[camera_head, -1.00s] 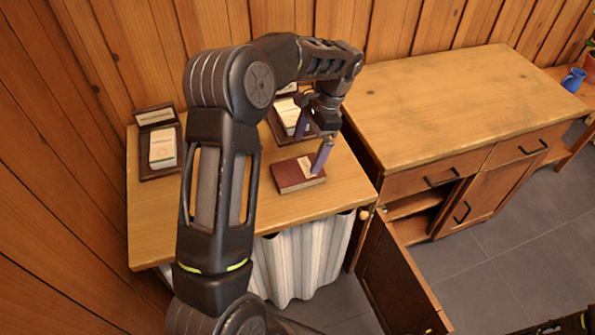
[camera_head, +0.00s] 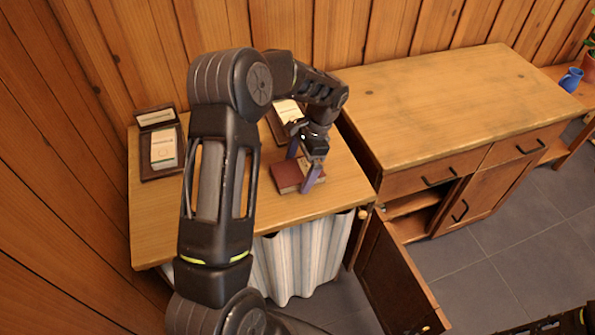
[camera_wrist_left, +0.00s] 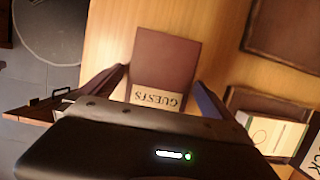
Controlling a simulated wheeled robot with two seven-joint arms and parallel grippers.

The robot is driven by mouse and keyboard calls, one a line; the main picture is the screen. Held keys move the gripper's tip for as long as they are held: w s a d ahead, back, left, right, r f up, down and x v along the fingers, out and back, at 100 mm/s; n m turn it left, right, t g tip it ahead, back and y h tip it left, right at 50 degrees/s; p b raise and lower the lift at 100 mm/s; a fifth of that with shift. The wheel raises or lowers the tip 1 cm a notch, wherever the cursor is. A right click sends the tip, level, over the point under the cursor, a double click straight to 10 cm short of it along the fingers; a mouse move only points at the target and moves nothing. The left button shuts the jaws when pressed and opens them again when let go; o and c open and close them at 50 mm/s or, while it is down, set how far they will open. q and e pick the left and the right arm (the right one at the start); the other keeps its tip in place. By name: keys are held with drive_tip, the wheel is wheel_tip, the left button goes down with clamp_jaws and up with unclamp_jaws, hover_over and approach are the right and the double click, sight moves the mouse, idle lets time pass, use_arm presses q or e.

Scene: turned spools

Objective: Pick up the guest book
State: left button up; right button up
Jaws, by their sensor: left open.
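The guest book (camera_head: 285,178) is a dark red book lying flat on the small wooden table. In the left wrist view the book (camera_wrist_left: 166,60) shows a pale label reading "GUESTS". My left gripper (camera_head: 300,171) is open above the book, its fingers on either side of it. In the left wrist view the fingers of my left gripper (camera_wrist_left: 158,88) flank the book's labelled end. I cannot tell how high the fingertips are above the table. Part of the book is hidden behind a finger. My right gripper does not show.
The small table (camera_head: 230,210) also holds two dark trays with pale cards, one at the left (camera_head: 162,158) and one behind my gripper (camera_head: 287,110). A larger wooden cabinet (camera_head: 450,95) stands to the right, its left door (camera_head: 400,285) open. A blue jug (camera_head: 571,80) is far right.

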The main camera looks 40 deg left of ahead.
sight(299, 169)
use_arm(q)
drive_tip(key=shift+c, duration=0.4)
drive_tip(key=c, duration=1.5)
drive_tip(key=shift+r, duration=0.1)
wheel_tip(299, 169, up, 10)
drive_tip(key=shift+f+b, duration=0.1)
drive_tip(key=shift+b, duration=0.5)
